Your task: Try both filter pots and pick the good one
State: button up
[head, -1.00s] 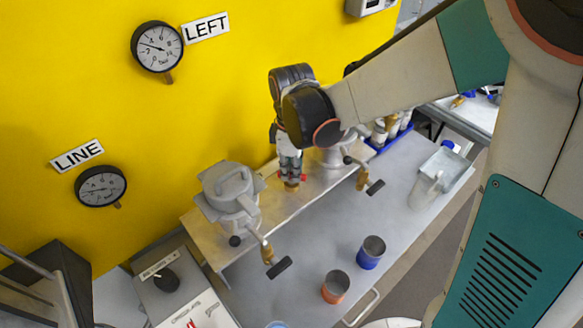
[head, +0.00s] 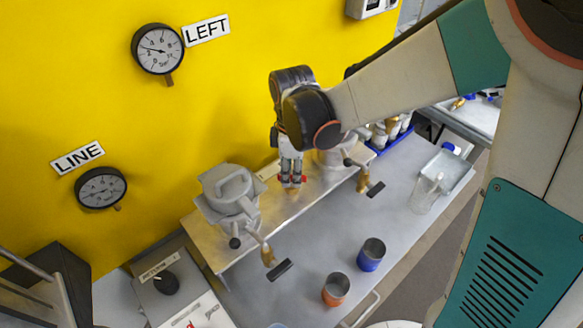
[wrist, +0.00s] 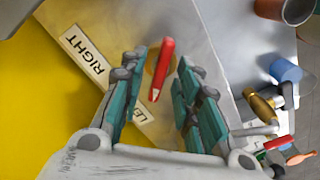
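The left filter pot (head: 232,193), grey with a clamped lid, stands on the metal shelf in the head view. The right pot (head: 333,158) is mostly hidden behind my arm. Each has an outlet with a brass part and black handle: the left one (head: 270,256) and the right one (head: 364,182). My gripper (head: 291,183) is over the shelf between the pots. In the wrist view my gripper (wrist: 160,62) is open, its fingers on either side of a red lever (wrist: 162,68), with gaps showing. A RIGHT label (wrist: 86,54) lies beside it; another label (wrist: 138,118) is partly covered.
The LEFT gauge (head: 157,48) and LINE gauge (head: 101,188) hang on the yellow wall. An orange cup (head: 336,289) and blue cup (head: 371,254) stand on the bench. A tray with a clear jug (head: 427,192) is at right. A black knob (head: 166,283) is at lower left.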

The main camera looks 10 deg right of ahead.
aim_at(292, 175)
dwell(0.3)
jog(key=m, duration=0.4)
jog(key=shift+m, duration=0.4)
jog(key=m, duration=0.4)
jog(key=shift+p, duration=0.3)
jog(key=m, duration=0.4)
jog(key=m+p, duration=0.1)
jog(key=m, duration=0.3)
jog(key=shift+m, duration=0.4)
jog(key=shift+r+m+p, duration=0.3)
jog(key=shift+r, duration=0.1)
notch_tip(292, 175, up, 13)
jog(key=p, duration=0.9)
